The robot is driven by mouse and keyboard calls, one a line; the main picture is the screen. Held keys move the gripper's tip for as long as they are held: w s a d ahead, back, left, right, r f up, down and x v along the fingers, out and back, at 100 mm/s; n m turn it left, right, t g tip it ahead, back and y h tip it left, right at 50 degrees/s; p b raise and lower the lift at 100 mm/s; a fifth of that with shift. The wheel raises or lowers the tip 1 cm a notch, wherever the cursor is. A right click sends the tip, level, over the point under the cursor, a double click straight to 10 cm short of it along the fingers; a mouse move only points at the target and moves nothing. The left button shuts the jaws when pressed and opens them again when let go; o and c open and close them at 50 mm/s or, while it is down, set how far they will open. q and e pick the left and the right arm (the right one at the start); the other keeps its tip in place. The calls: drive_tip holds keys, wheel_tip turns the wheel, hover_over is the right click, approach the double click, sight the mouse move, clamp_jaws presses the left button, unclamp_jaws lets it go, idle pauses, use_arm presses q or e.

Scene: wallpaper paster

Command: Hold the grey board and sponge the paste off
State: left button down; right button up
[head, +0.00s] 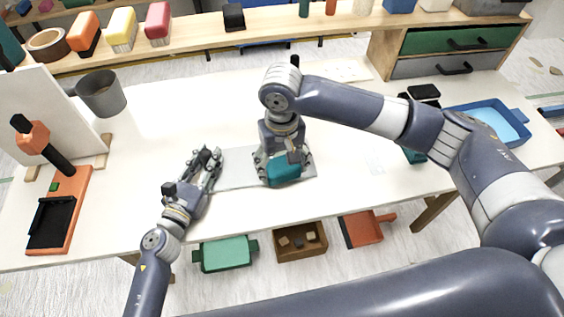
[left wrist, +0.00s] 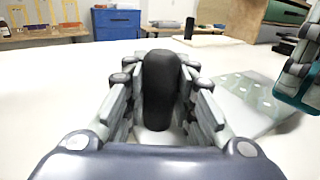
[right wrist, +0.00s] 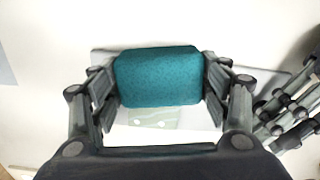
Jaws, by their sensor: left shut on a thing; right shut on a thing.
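The grey board (head: 237,169) lies flat on the white table, between and under my grippers. In the left wrist view the board (left wrist: 240,92) shows a greenish film with pale spots. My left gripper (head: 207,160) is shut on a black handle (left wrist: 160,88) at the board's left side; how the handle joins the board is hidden. My right gripper (head: 283,165) is shut on a teal sponge (right wrist: 158,76) over the board's right part. The right wrist view shows a greenish patch with white spots beside the sponge. Whether the sponge touches the board is unclear.
A grey mug (head: 102,93) and an orange stand with a black tray (head: 52,222) are at left. A blue tray (head: 494,125) stands at right. Green (head: 226,253), brown (head: 300,240) and orange-red (head: 361,230) bins sit below the front edge. The table's middle back is clear.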

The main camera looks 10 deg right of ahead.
use_arm(q)
drive_tip(key=shift+s+a+f, duration=0.1)
drive_tip(key=shift+f, duration=0.2)
use_arm(e)
wheel_tip(320, 180, up, 5)
wheel_tip(320, 180, down, 8)
drive_tip(key=shift+r, duration=0.1)
use_arm(q)
drive_tip(key=shift+r, duration=0.1)
use_arm(e)
drive_tip(key=w, duration=1.2)
drive_tip(key=shift+d, duration=0.2)
drive_tip(key=shift+c, duration=0.5)
drive_tip(key=s, duration=1.2)
drive_tip(key=shift+a, duration=0.2)
drive_tip(key=shift+w, duration=0.2)
drive_tip(key=w, duration=1.1)
drive_tip(key=shift+w+d, duration=0.15)
drive_tip(key=shift+w, duration=0.25)
wheel_tip(320, 180, up, 8)
drive_tip(key=shift+r, duration=0.2)
